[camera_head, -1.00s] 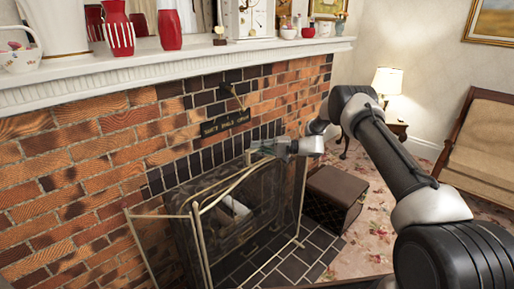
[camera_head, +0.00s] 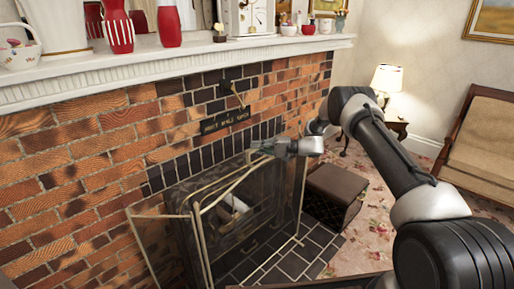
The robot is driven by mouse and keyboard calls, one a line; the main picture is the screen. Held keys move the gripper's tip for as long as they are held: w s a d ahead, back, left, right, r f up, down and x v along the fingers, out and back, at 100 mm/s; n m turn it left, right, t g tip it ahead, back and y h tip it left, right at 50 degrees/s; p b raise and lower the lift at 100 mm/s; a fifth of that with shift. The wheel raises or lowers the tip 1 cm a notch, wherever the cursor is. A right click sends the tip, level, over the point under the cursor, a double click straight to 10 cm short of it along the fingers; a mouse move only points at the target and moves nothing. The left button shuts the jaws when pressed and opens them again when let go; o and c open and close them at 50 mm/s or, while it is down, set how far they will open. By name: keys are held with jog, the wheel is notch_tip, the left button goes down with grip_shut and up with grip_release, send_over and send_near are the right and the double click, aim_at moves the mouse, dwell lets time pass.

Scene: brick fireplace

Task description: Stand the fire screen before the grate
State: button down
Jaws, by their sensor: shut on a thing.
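The fire screen (camera_head: 165,240) is a folding mesh screen with thin brass frames. It stands upright in front of the fireplace opening, with its side panels angled. The dark grate (camera_head: 232,208) shows through the mesh, with pale logs in it. My gripper (camera_head: 262,149) is at the top of the screen's middle panel, shut on its top rail. The fingertips are small in this view. The lower edge of the screen on the left is cut off by the frame.
A dark tiled hearth (camera_head: 287,262) lies before the fireplace. A brown box-like stool (camera_head: 335,193) stands to the right. The mantel (camera_head: 170,66) above holds vases, a cup and a clock. A side table with a lamp (camera_head: 387,82) and a wooden-framed seat (camera_head: 485,135) stand farther right.

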jog(key=shift+f, duration=0.25)
dwell(0.4)
dwell(0.8)
